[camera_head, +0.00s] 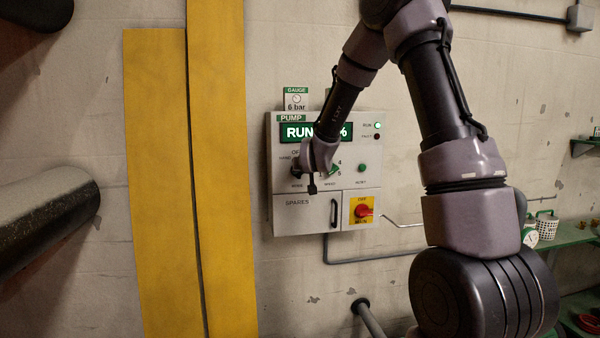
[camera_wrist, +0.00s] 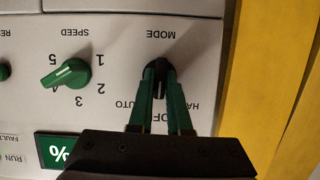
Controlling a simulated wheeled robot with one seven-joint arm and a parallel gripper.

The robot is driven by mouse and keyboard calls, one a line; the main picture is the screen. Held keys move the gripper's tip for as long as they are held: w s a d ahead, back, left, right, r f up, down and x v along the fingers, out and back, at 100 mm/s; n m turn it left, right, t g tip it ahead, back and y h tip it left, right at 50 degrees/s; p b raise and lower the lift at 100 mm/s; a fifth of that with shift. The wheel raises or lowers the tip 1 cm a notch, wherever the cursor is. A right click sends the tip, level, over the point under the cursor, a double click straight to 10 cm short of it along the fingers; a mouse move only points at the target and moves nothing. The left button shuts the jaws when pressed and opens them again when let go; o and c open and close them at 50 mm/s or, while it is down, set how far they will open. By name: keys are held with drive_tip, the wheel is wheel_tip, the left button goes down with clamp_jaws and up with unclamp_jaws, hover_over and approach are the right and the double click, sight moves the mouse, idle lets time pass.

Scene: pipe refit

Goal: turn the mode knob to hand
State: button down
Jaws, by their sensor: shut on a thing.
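The mode knob (camera_wrist: 160,68) is black and sits above its MODE label on the light grey pump panel (camera_head: 290,220). The wrist view shows the panel upside down, with the partly covered lettering HA, OF and AUTO around the knob. My gripper (camera_wrist: 159,84) has its two green fingers shut on the knob, one on each side. A thin pale mark on the knob seems to point toward OF, but the fingers hide much of it. In the head view my gripper (camera_head: 299,170) covers the knob.
The green speed knob (camera_wrist: 66,74) is beside the mode knob. A green RESET button (camera_head: 362,167) and a red rotary switch (camera_head: 363,211) on yellow are farther right and below. The display (camera_head: 297,132) reads RUN, partly covered. Yellow boards (camera_head: 160,180) stand left of the panel.

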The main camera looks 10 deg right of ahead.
drive_tip(key=shift+n, duration=0.3)
idle(0.4)
drive_tip(key=c, duration=0.9)
unclamp_jaws()
drive_tip(key=shift+o, duration=0.2)
drive_tip(key=v, duration=1)
drive_tip(key=shift+s+r, duration=0.2)
drive_tip(key=shift+s, duration=0.15)
drive_tip(key=shift+a, duration=0.1)
